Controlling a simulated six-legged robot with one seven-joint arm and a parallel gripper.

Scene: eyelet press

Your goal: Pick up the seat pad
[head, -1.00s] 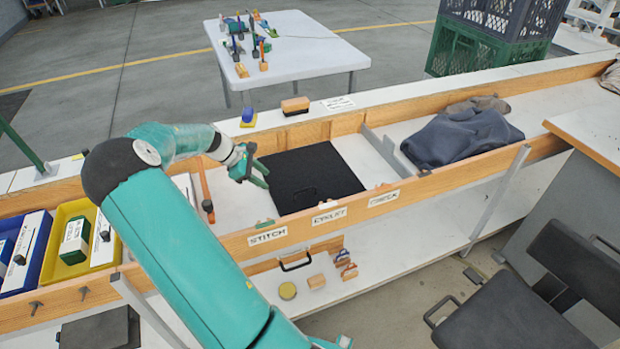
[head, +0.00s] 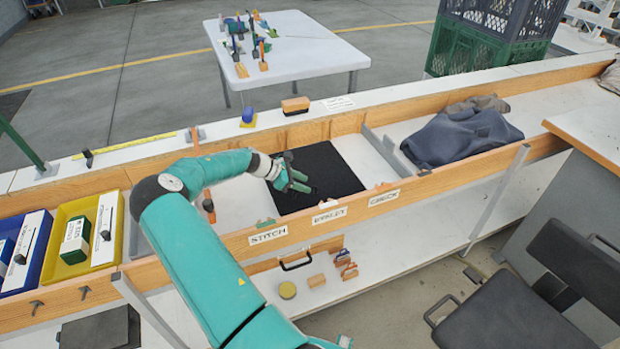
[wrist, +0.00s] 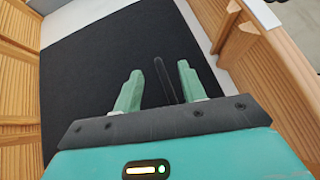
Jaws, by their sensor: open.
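The seat pad looks to be the flat black square (head: 335,172) lying in the bench bay behind the STITCH and EYELET labels. In the wrist view the black pad (wrist: 85,75) fills most of the bay floor. A thin dark strap or loop (wrist: 161,78) stands out on it between my fingers, closer to the right finger. My gripper (head: 299,183) is over the left part of the pad; in the wrist view its green fingers (wrist: 159,78) are apart with the strap between them. I cannot tell whether the fingertips touch the pad.
Wooden bench walls (wrist: 262,75) stand close on the right and left of the pad. A grey divider (head: 390,152) and a dark cloth bundle (head: 465,135) lie to the right. Yellow (head: 122,255) and blue bins with boxes stand at the left.

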